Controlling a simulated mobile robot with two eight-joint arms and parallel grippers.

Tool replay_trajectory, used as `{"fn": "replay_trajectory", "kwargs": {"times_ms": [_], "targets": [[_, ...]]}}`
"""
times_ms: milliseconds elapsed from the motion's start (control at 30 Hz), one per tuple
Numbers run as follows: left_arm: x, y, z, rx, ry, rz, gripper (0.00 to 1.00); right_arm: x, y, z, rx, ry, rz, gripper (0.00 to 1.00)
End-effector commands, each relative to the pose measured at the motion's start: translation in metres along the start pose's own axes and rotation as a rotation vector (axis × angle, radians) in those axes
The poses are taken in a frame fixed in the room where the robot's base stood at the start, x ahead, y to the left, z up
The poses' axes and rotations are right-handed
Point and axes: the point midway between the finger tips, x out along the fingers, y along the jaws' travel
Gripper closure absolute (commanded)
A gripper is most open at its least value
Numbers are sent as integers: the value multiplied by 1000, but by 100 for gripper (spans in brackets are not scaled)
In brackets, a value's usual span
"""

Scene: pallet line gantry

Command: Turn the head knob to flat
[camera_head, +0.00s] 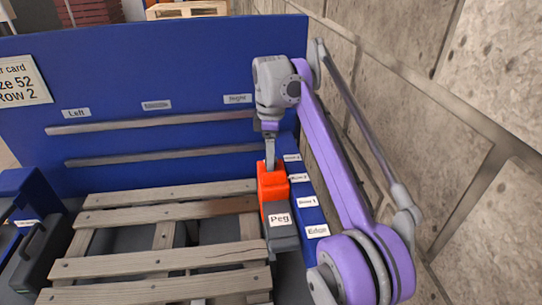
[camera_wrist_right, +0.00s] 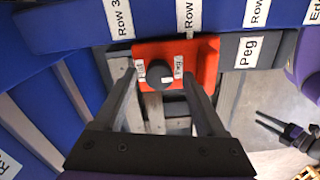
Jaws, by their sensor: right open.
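The orange-red head (camera_head: 272,185) sits at the right end of the pallet, with a grey block labelled "Peg" (camera_head: 283,230) on its near side. In the right wrist view the orange head (camera_wrist_right: 205,58) carries a dark round knob (camera_wrist_right: 157,76) with small white labels on both sides, too small to read surely. My right gripper (camera_head: 269,166) points down at the head; in its wrist view the open fingers (camera_wrist_right: 160,90) lie to either side of the knob, with gaps showing. Whether they touch the head is unclear. The knob is hidden in the head view.
A blue rail with "Row" and "Edge" labels (camera_head: 308,213) runs along the head's right side. A blue panel (camera_head: 150,80) with two slots stands behind the wooden pallet (camera_head: 165,210). A stone wall (camera_head: 450,120) is close on the right.

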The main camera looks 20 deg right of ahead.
Motion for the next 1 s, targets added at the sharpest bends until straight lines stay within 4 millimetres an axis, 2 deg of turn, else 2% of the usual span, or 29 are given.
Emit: {"fn": "replay_trajectory", "kwargs": {"times_ms": [100, 500, 767, 1000], "targets": [[0, 0, 0, 0, 0, 0, 50, 0, 0, 0, 0, 0, 0, 27], [0, 0, 0, 0, 0, 0, 50, 0, 0, 0, 0, 0, 0, 99], [-1, 0, -1, 0, 1, 0, 50, -1, 0, 0, 9, 0, -1, 100], [-7, 0, -6, 0, 5, 0, 50, -2, 0, 0, 94, 0, 0, 100]]}}
